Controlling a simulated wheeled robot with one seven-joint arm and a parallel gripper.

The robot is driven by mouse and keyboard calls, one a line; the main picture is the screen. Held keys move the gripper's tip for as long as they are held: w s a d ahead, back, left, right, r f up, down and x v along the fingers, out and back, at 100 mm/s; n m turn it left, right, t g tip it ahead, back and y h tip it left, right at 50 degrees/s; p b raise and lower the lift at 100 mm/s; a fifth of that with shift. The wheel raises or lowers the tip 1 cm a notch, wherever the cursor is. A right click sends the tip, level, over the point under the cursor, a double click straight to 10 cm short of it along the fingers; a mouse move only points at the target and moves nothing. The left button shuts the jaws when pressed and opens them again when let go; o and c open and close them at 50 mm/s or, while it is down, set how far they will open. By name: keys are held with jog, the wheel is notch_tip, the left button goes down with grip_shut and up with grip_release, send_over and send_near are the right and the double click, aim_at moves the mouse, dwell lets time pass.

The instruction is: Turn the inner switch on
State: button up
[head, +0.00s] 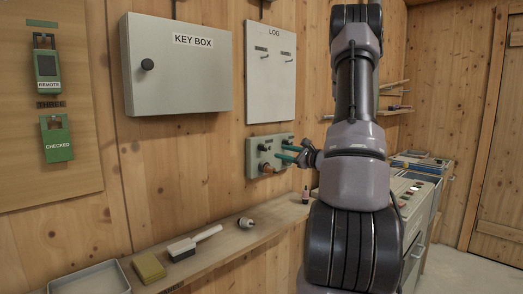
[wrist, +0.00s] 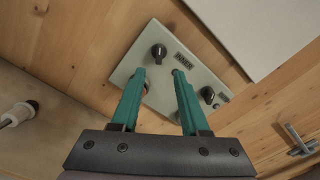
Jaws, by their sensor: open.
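A pale grey-green switch panel (head: 255,158) is on the wooden wall below the LOG board. In the wrist view the panel (wrist: 131,68) carries one black knob (wrist: 158,52) near its upper corner and another black knob (wrist: 208,95) at the right, with a small dark label between them. An orange-red part (wrist: 146,88) shows partly behind the left finger. My gripper (wrist: 160,72) is open and empty, its two teal fingers pointing at the panel. In the head view my gripper (head: 283,154) is close in front of the panel; contact cannot be told.
A key box (head: 178,85) and the LOG board (head: 271,95) with small hooks are above the panel. A shelf (head: 225,243) below holds a brush (head: 195,243), a yellow sponge (head: 149,267) and a small bulb-like item (head: 246,222). A machine with buttons (head: 411,190) stands at the right.

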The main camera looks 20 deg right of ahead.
aim_at(263, 148)
jog(key=x, duration=0.9)
jog(key=shift+w+a, duration=0.1)
jog(key=shift+w, duration=0.1)
grip_shut()
